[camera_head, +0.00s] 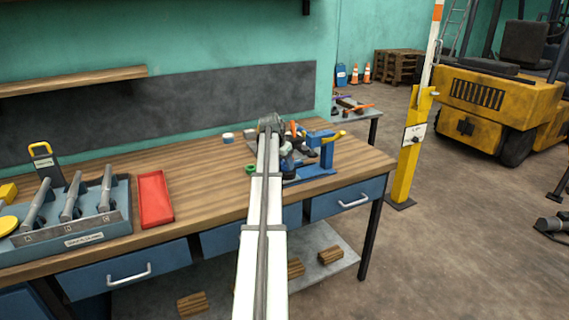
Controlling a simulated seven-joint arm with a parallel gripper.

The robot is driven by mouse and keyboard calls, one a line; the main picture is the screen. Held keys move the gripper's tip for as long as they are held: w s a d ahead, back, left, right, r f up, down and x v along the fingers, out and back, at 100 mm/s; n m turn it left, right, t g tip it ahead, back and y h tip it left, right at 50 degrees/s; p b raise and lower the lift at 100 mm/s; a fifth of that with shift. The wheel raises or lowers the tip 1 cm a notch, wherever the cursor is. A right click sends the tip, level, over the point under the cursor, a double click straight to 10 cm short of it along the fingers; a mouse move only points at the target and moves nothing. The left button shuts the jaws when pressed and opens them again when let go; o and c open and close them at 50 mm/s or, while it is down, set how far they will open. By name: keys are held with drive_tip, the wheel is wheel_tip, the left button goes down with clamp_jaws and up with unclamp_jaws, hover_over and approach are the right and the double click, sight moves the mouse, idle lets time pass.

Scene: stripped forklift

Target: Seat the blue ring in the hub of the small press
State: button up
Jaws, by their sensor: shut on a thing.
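The small blue press (322,150) stands at the right end of the wooden bench, with a yellow-tipped handle pointing right and a blue base toward the front. My gripper (287,160) is just left of the press, close to it, at the far end of my white arm. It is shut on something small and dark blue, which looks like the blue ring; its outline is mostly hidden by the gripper. I cannot make out the hub or whether the ring touches it.
A green ring (250,168) and a white-and-blue roll (228,138) lie left of my arm. A red tray (155,198) and a blue tool holder (110,222) stand further left. A yellow post (408,160) rises beyond the bench's right end.

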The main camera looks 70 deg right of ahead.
drive_tip(key=shift+f, duration=0.3)
idle(0.4)
drive_tip(key=o, duration=1.5)
drive_tip(key=shift+r, duration=0.15)
wheel_tip(320, 180, up, 8)
idle(1.0)
idle(0.4)
